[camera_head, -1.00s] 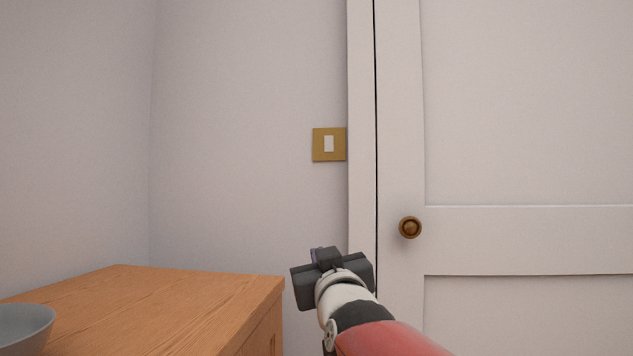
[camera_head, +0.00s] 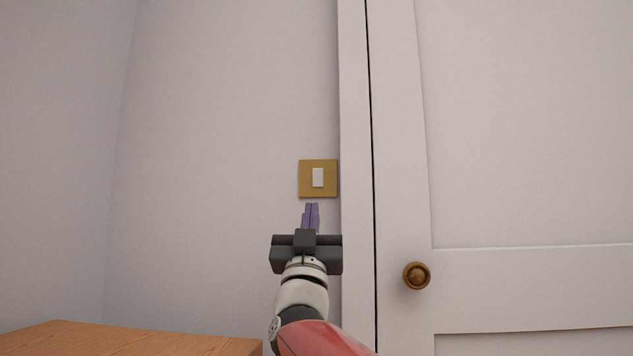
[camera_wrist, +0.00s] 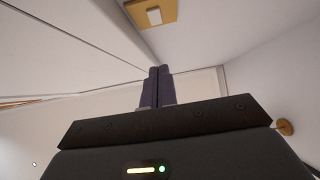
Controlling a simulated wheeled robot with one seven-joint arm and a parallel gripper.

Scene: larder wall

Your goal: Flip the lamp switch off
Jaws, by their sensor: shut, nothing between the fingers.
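The lamp switch is a white rocker (camera_head: 318,177) on a square brass plate (camera_head: 304,192) on the wall, just left of the door frame. In the wrist view the brass plate (camera_wrist: 140,19) and its white rocker (camera_wrist: 155,16) show at the top, beyond the fingertips. My gripper (camera_head: 312,206) is just below the plate in the head view, its purple fingers together and pointing up toward it. The fingers (camera_wrist: 160,70) also show closed and empty in the wrist view. A gap shows between fingertips and plate in both views; I cannot tell its depth.
A white panelled door (camera_head: 530,150) with a round brown knob (camera_head: 417,275) is to the right. A wooden cabinet top (camera_head: 130,342) is at the lower left. The wall around the switch is bare.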

